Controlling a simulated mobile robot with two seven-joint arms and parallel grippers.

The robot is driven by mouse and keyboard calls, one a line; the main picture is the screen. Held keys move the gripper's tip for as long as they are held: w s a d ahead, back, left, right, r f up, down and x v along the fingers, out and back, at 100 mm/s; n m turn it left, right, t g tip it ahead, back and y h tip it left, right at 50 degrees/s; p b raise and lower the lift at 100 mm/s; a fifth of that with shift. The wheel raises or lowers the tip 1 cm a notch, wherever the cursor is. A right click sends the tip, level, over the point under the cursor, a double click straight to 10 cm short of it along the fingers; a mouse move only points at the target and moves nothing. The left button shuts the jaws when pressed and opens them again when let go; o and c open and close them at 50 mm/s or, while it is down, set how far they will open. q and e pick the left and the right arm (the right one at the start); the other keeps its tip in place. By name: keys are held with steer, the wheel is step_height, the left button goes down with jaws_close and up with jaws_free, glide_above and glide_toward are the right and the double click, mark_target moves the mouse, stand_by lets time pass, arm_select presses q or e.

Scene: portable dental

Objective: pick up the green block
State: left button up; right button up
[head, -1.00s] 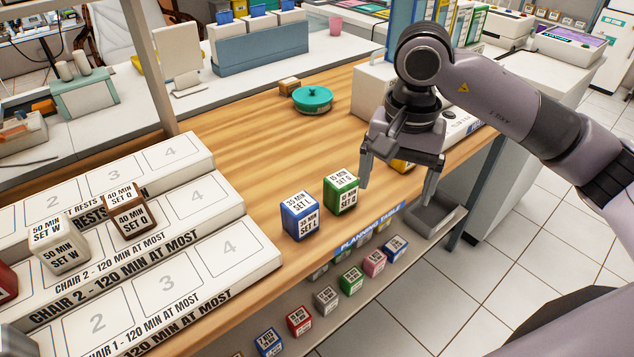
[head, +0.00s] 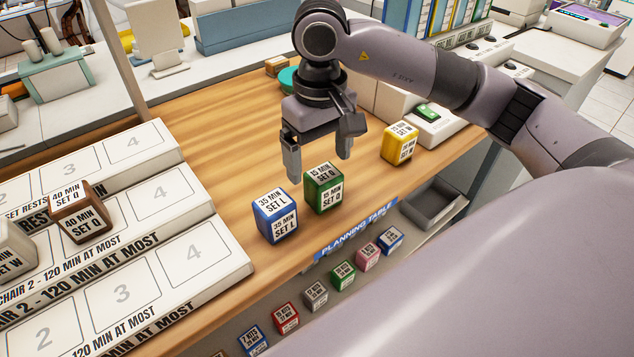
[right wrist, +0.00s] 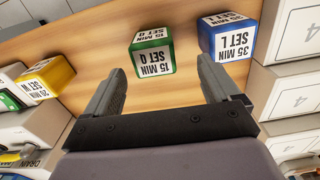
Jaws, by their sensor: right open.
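The green block (head: 324,188), labelled 15 MIN SET Q, stands on the wooden table near its front edge. It also shows in the right wrist view (right wrist: 152,52), ahead of the fingertips and roughly between them. My right gripper (head: 320,168) is open and empty, just behind and above the green block in the head view. In the right wrist view its two fingers (right wrist: 165,80) are spread, with no contact visible. My left gripper is not in view.
A blue block (head: 276,216) stands close to the left of the green one. A yellow block (head: 399,144) is to the right. White stepped chair racks (head: 190,258) hold a brown block (head: 80,214) on the left. Several small blocks sit on a shelf below the table edge.

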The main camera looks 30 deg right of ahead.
mark_target(324, 173)
steer(key=f, duration=0.6)
steer(key=shift+s+d+f, duration=0.1)
steer(key=shift+d+f, duration=0.2)
steer(key=shift+d, duration=0.1)
steer(key=c, duration=1.1)
